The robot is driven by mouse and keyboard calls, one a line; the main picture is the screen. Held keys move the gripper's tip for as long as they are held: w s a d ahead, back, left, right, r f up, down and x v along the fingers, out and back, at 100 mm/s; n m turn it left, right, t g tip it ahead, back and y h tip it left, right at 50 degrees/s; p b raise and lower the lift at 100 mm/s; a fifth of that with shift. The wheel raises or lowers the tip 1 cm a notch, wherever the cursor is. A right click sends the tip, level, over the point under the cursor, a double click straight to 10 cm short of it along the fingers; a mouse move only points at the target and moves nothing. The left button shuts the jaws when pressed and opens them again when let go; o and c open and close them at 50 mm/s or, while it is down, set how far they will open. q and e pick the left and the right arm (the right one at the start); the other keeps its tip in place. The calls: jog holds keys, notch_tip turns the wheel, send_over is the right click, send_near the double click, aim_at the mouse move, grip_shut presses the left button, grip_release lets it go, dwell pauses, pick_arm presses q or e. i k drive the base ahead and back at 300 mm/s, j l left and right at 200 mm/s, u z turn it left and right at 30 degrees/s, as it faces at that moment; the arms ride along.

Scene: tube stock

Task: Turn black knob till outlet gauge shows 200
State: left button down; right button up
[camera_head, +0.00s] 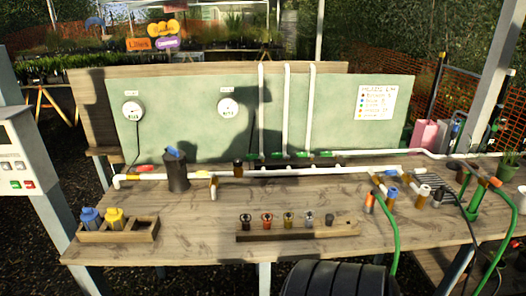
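Two round white gauges hang on the pale green board, a left gauge (133,110) and a right gauge (228,107). Their labels and readings are too small to read, so I cannot tell which is the outlet gauge. A small dark fitting with a black top (238,168) stands upright on the white pipe, below the right gauge; it may be the black knob. A black cylinder with a blue top (177,172) stands at the pipe's left part. Neither of my grippers is in view.
The wooden bench (200,240) carries a rack of several small knobbed parts (290,231) and a tray with blue and yellow-topped parts (118,233). Green hoses (395,235) and fittings crowd the right end. The bench's middle is mostly clear.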

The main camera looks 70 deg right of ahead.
aim_at(238, 162)
jog(key=z, duration=2.9)
